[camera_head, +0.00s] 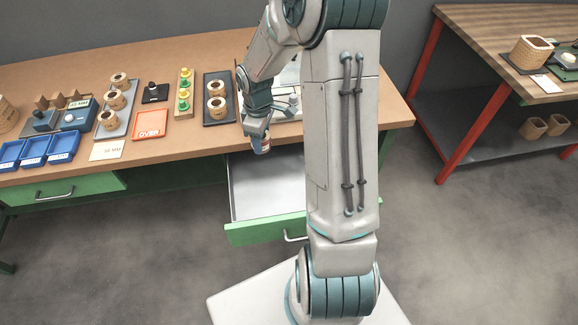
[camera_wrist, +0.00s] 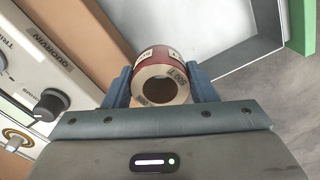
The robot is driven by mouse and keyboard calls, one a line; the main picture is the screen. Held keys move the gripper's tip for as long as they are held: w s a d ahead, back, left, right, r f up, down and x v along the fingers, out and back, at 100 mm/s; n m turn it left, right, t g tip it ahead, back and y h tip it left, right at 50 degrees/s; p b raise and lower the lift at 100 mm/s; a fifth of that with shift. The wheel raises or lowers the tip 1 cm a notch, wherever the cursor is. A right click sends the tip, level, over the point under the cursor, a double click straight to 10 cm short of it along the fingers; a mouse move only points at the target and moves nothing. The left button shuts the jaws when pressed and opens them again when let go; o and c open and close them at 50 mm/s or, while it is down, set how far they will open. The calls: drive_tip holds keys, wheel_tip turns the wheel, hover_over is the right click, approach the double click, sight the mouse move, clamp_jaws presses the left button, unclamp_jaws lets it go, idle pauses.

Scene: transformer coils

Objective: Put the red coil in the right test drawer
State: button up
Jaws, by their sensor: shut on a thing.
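The red coil (camera_wrist: 160,76) is a short cylinder with a dark red side, a pale end face and a round hole. In the wrist view my gripper (camera_wrist: 161,88) is shut on it, with one blue-grey finger on each side. In the head view my gripper (camera_head: 260,142) is at the table's front edge, and only a small part of the coil (camera_head: 265,150) shows below the fingers. An open drawer (camera_head: 262,190) with a green front and a pale grey inside is below and in front of the gripper. My arm hides its right part.
An instrument with knobs (camera_wrist: 45,100) is close beside the gripper on the table. A dark tray with coils (camera_head: 207,118), an orange tray (camera_head: 150,125) and blue bins (camera_head: 36,150) are to the left. A closed green drawer (camera_head: 65,190) is at left. The open drawer's visible inside looks empty.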

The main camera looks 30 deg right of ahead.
sight(294, 188)
drive_tip(key=shift+s+d+f+n, duration=0.35)
drive_tip(key=shift+s+d+n, duration=0.25)
drive_tip(key=shift+n, duration=0.6)
drive_tip(key=s+d+f+n+b, duration=0.45)
drive_tip(key=s+n, duration=0.25)
drive_tip(key=n, duration=0.6)
drive_tip(key=f+b, duration=0.1)
drive_tip(key=f, duration=0.2)
drive_tip(key=f+b, duration=0.1)
drive_tip(key=f, duration=0.5)
drive_tip(key=shift+d+f+b, duration=0.35)
drive_tip(key=shift+f+b, duration=0.05)
drive_tip(key=shift+f, duration=0.1)
drive_tip(key=o, duration=1.1)
